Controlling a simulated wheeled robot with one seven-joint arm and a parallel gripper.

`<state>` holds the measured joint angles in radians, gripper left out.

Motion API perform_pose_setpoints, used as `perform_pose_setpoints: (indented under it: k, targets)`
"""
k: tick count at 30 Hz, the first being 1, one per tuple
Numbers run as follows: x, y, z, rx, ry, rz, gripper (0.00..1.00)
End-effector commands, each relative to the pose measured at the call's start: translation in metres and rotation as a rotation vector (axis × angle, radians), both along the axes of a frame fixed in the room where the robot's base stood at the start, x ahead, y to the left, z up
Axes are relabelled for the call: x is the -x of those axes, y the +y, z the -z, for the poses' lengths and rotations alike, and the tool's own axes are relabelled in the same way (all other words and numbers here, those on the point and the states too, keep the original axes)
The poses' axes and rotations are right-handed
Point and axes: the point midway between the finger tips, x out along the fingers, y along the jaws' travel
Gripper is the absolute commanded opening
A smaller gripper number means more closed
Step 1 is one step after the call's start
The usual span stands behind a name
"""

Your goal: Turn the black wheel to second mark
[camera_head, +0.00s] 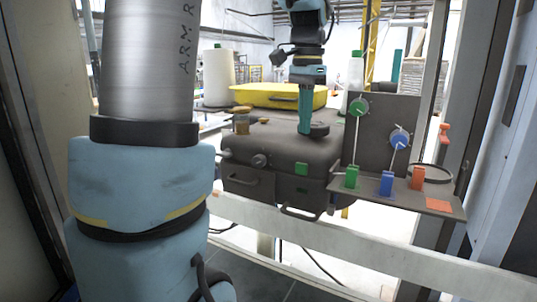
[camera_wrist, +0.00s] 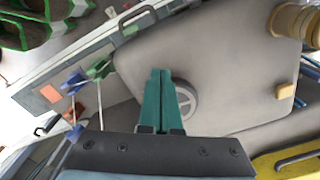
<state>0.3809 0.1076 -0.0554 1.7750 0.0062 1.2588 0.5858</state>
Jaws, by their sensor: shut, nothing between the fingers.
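The black wheel (camera_head: 319,130) lies flat on top of the dark grey case (camera_head: 270,140) in the head view. In the wrist view the wheel (camera_wrist: 187,101) looks grey and spoked, partly hidden behind my fingers. My gripper (camera_head: 304,131) points down beside the wheel, with its teal fingers together and nothing held. The fingers (camera_wrist: 160,72) overlap the wheel's left side in the wrist view; I cannot tell whether they touch it. I cannot make out any marks around the wheel.
A dark panel (camera_head: 381,120) with green and blue discs, rods and coloured blocks stands right of the case. A yellow case (camera_head: 278,96) lies behind. A pale rail (camera_head: 360,256) crosses in front.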

Motion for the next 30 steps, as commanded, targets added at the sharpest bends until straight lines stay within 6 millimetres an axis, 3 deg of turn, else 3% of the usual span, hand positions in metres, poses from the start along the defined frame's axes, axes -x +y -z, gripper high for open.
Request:
perform_pose_setpoints:
  k: [30]
  targets:
    - [-0.011,0.008,-0.001,0.000,0.000,-0.001,0.00]
